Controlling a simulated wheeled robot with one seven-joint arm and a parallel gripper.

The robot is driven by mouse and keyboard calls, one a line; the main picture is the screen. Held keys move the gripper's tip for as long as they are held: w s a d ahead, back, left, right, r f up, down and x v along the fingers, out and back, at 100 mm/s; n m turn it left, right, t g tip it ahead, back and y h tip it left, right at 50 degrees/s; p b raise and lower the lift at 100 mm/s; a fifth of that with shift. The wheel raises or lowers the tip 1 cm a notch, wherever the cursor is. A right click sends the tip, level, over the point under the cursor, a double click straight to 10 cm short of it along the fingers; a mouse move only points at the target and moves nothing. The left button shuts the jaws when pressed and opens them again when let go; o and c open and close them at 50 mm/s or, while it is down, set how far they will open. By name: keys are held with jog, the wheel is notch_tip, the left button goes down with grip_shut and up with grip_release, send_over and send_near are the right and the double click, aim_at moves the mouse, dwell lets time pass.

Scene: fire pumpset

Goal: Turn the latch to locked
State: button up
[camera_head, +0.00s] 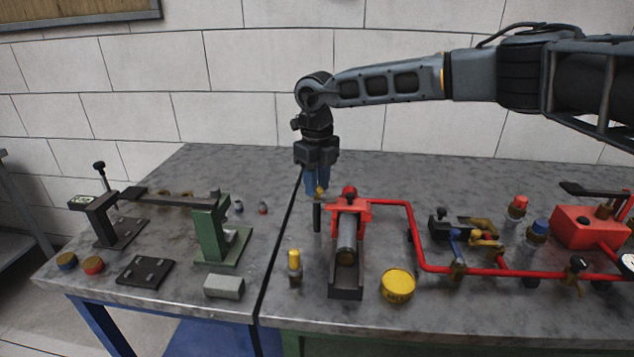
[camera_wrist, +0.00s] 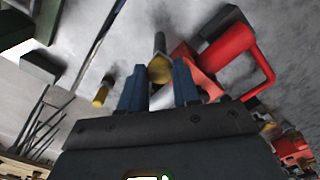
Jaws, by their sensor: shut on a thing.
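My gripper (camera_head: 317,188) points down over the table, just left of the red pump block. Its two blue fingers are closed on a small brass-coloured piece, which shows between the fingertips in the wrist view (camera_wrist: 160,70). A dark cylindrical bar (camera_wrist: 160,43) extends from this piece; in the head view it hangs below the fingers as a dark upright bar (camera_head: 317,217). I take this brass piece and bar to be the latch, but no locked or unlocked marking is legible. The fingers hide part of the piece.
The red block (camera_head: 362,207) with a grey cylinder stands close right of my gripper, with red pipe (camera_head: 412,238) running right. A yellow-topped fitting (camera_head: 294,262) and a yellow round tin (camera_head: 397,285) stand in front. A green vise-like stand (camera_head: 210,235) is left.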

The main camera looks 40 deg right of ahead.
jog(key=shift+m, duration=0.5)
jog(key=o, duration=1.1)
jog(key=shift+c, duration=0.2)
jog(key=shift+r+b, duration=0.7)
jog(key=shift+r, duration=3.2)
jog(key=shift+a, duration=0.1)
